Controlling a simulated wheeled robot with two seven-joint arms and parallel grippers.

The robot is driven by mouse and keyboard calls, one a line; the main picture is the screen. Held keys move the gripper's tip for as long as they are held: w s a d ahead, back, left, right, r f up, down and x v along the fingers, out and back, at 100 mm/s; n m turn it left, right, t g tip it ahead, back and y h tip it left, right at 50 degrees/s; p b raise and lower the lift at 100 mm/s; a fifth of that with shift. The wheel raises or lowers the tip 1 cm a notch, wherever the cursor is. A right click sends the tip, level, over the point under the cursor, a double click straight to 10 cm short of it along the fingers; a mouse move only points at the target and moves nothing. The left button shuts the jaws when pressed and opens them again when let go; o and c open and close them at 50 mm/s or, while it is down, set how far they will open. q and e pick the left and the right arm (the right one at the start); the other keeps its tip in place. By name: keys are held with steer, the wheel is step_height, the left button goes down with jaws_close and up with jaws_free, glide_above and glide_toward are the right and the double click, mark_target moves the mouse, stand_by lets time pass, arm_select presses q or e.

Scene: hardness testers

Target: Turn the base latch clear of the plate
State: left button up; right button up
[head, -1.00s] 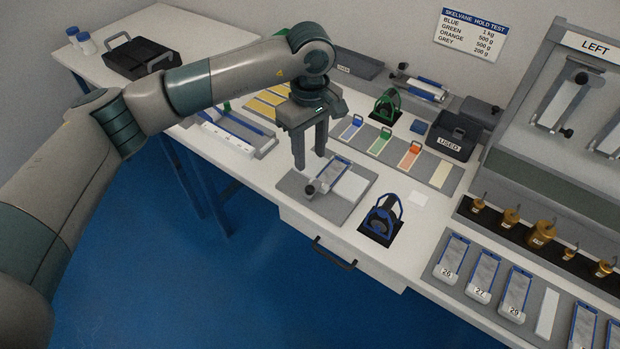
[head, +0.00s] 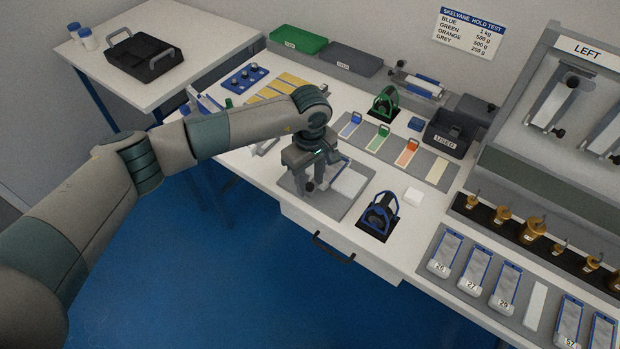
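The grey base (head: 340,210) lies flat near the front edge of the bench. A pale plate (head: 350,181) lies on its right part. A blue-edged piece beside the plate is partly hidden behind my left gripper. The dark latch knob (head: 309,187) is at the base's left front, low between the gripper's fingers. My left gripper (head: 308,182) points down over the base, its fingers apart around the knob. I cannot tell whether they touch it. The latch's arm is mostly hidden. My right gripper is out of view.
A blue-framed stand (head: 380,214) on a black mat and a small white block (head: 413,195) are right of the base. A strip of coloured samples (head: 405,153) and a USED bin (head: 451,132) stand behind. Numbered blue-edged holders (head: 480,272) are at the right front.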

arm_select(q)
jaws_close()
